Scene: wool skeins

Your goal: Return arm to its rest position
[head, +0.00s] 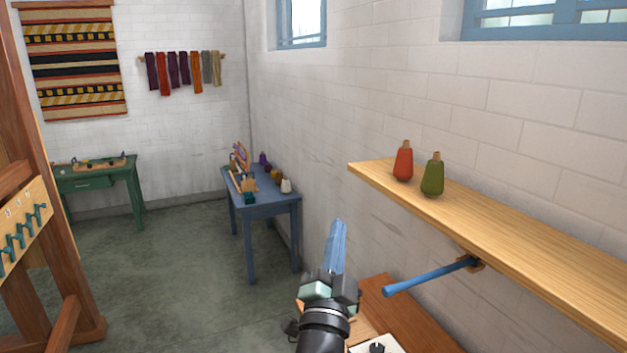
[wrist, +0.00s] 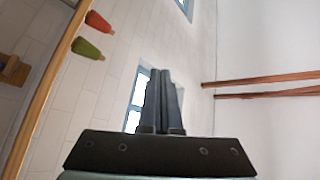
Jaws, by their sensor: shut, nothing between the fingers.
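My gripper (head: 338,247) is raised in the middle of the head view, with its blue fingers pointing up. In the wrist view the two fingers of my gripper (wrist: 162,100) lie close together with nothing between them. My gripper is left of the wooden wall shelf (head: 520,248) and apart from it in the head view. My dark arm comes up from the bottom edge below it.
A red cone (head: 403,162) and a green cone (head: 432,175) stand on the shelf. A blue peg (head: 430,276) sticks out below it. A brown tabletop (head: 405,315) is beneath. A blue table (head: 262,206) stands further back. A wooden frame (head: 40,200) is at left; open floor lies between.

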